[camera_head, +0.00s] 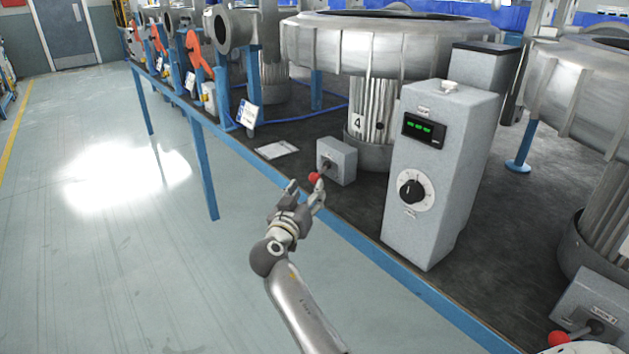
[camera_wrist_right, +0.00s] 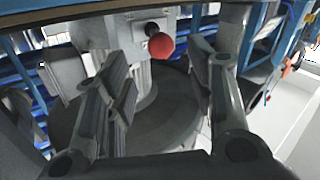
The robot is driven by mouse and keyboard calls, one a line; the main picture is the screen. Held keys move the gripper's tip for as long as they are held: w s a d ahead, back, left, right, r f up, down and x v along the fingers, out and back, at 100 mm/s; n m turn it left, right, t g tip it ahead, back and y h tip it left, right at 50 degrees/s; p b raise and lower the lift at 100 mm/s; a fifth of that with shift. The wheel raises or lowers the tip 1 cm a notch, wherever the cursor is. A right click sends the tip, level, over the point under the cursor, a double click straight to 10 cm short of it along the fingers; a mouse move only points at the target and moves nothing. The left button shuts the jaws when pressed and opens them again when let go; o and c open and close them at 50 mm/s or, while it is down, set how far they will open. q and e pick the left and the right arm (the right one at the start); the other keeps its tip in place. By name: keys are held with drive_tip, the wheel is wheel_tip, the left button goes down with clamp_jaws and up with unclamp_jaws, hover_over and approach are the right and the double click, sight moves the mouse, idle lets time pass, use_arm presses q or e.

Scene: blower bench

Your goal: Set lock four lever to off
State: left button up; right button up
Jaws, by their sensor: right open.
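The lever with a red ball knob (camera_head: 315,178) sticks out from a small grey lock box (camera_head: 341,158), beside the motor marked 4 (camera_head: 357,122). My right gripper (camera_head: 305,188) is open at the bench's front edge, with its fingertips close to the knob. In the right wrist view the red knob (camera_wrist_right: 160,47) shows between and beyond the two open fingers (camera_wrist_right: 163,78). I cannot tell whether a finger touches it. The lock box's label is not readable from here. My left gripper is not in view.
A tall grey control box (camera_head: 440,170) with a green display and black dial stands right of the lock box. Another lock box (camera_head: 598,305) with a red knob is at the lower right. A paper sheet (camera_head: 276,149) lies on the bench. The floor at left is clear.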

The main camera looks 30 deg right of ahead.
sight(313, 181)
drive_tip(key=x, duration=0.7)
drive_tip(key=shift+w+d+f, duration=0.1)
drive_tip(key=shift+w+d, duration=0.05)
drive_tip(key=shift+w, duration=0.05)
drive_tip(key=shift+c, duration=0.2)
clamp_jaws()
